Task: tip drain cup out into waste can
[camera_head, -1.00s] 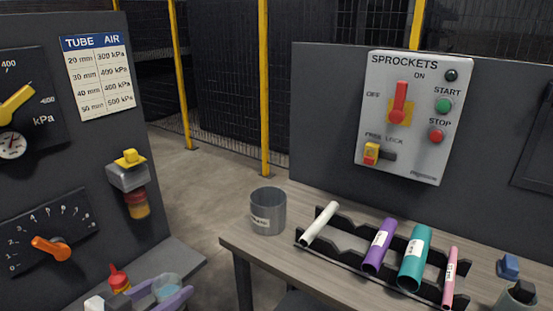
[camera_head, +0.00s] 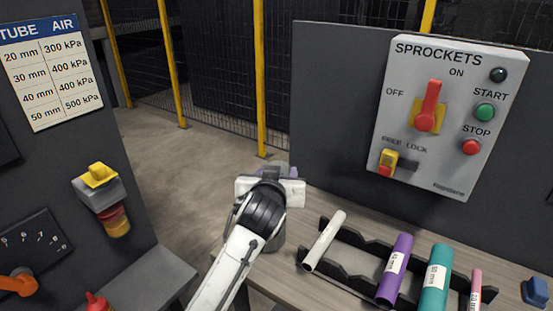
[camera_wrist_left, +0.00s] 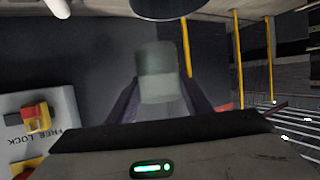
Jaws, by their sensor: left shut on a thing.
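My left gripper (camera_head: 281,171) is above the grey waste can (camera_head: 277,238) at the left end of the table; my wrist and arm cover much of the can. In the left wrist view the purple fingers are shut on the translucent grey drain cup (camera_wrist_left: 158,72). The wrist view is upside down, with the panel lettering inverted, so the gripper is rolled over. A dark round edge at the top of that view looks like the can (camera_wrist_left: 158,9). The cup's mouth and contents cannot be made out. My right gripper is not in view.
A black rack (camera_head: 345,279) with white, purple, teal and pink tubes stands right of the can. The SPROCKETS switch panel (camera_head: 450,110) is behind it. A grey cabinet with a yellow-topped regulator (camera_head: 103,190) is at left. Open floor lies between.

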